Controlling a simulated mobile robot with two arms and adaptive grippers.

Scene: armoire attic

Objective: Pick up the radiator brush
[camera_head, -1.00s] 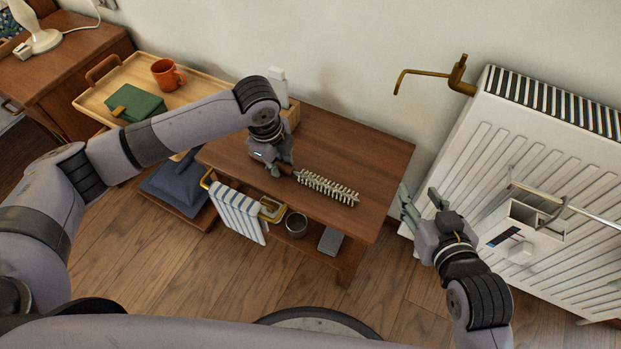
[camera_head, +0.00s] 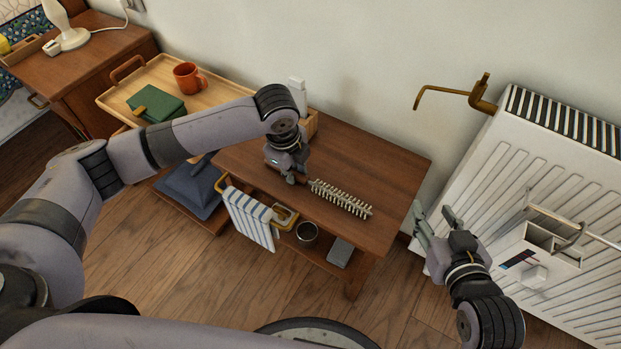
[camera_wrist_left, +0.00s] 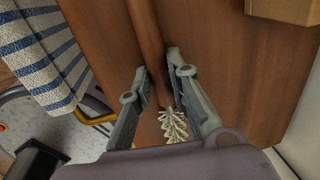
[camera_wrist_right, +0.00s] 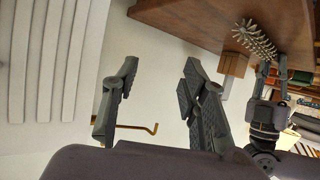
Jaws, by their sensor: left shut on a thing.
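The radiator brush (camera_head: 341,198) has pale, spiky bristles and a brown wooden handle. It is at the top of the small wooden table (camera_head: 388,170); whether it touches the tabletop is unclear. My left gripper (camera_head: 291,179) is shut on the brush's handle, with the bristles pointing right. In the left wrist view the handle (camera_wrist_left: 148,32) runs between the two fingers, and part of the bristles (camera_wrist_left: 173,126) shows. The bristles also show in the right wrist view (camera_wrist_right: 254,38). My right gripper (camera_head: 434,217) is open and empty, between the table and the radiator.
The white radiator (camera_head: 475,185) stands at the right, with a brass pipe (camera_head: 450,92) on the wall. A striped towel (camera_head: 250,218) hangs at the table's front. A metal cup (camera_head: 307,233) sits on the lower shelf. A tray (camera_head: 222,92) with an orange mug (camera_head: 187,77) is behind my left arm.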

